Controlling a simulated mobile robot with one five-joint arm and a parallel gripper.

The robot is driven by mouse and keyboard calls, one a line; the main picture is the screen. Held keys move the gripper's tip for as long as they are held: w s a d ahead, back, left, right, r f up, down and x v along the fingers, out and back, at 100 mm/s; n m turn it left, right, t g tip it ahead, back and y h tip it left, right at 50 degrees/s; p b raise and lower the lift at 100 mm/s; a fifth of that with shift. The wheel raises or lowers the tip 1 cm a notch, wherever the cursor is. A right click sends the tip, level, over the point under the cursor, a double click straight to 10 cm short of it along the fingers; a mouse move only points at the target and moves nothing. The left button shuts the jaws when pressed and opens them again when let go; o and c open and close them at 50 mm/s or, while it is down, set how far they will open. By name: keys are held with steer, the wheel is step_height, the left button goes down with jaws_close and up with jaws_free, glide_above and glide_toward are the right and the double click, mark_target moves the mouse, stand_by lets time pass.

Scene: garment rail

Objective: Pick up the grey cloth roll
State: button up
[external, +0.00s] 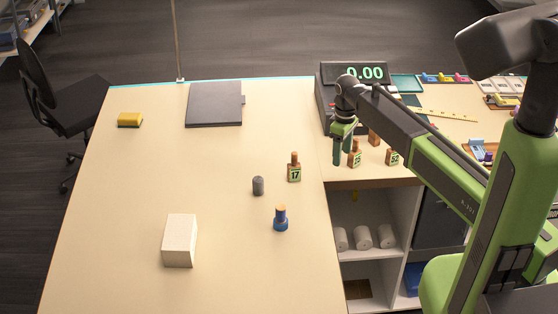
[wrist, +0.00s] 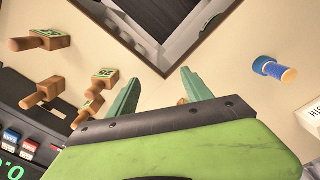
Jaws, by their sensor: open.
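The grey cloth roll (external: 258,186) is a small dark grey cylinder standing on the pale tabletop, right of the table's middle in the external view. I cannot make it out in the wrist view. My gripper (external: 345,150) hangs above the right part of the worktop by the scale, to the right of the roll and well apart from it. Its two green fingers also show in the wrist view (wrist: 160,93), spread apart with nothing held between them.
A wooden number-17 stamp (external: 294,168) and a blue-based peg (external: 281,219) stand near the roll. Other numbered stamps (external: 355,155) stand close to my gripper. A cream block (external: 180,241) and a dark scale (external: 324,105) are farther off.

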steer(key=a+r+n+p, duration=0.2)
steer(key=a+r, duration=0.1)
steer(key=a, duration=0.6)
steer(key=a+r+n+p, duration=0.1)
steer(key=a+r+n, duration=0.15)
steer(key=a, duration=0.65)
steer(key=n, duration=0.3)
glide_toward(258, 179)
step_height(258, 179, down, 7)
steer(key=b, duration=1)
steer(key=shift+s+r+b, duration=0.1)
steer(key=shift+b, duration=0.3)
steer(key=f+b, duration=0.6)
steer(key=shift+w, duration=0.2)
steer(key=shift+r, duration=0.2)
steer(key=shift+c, duration=0.5)
jaws_close()
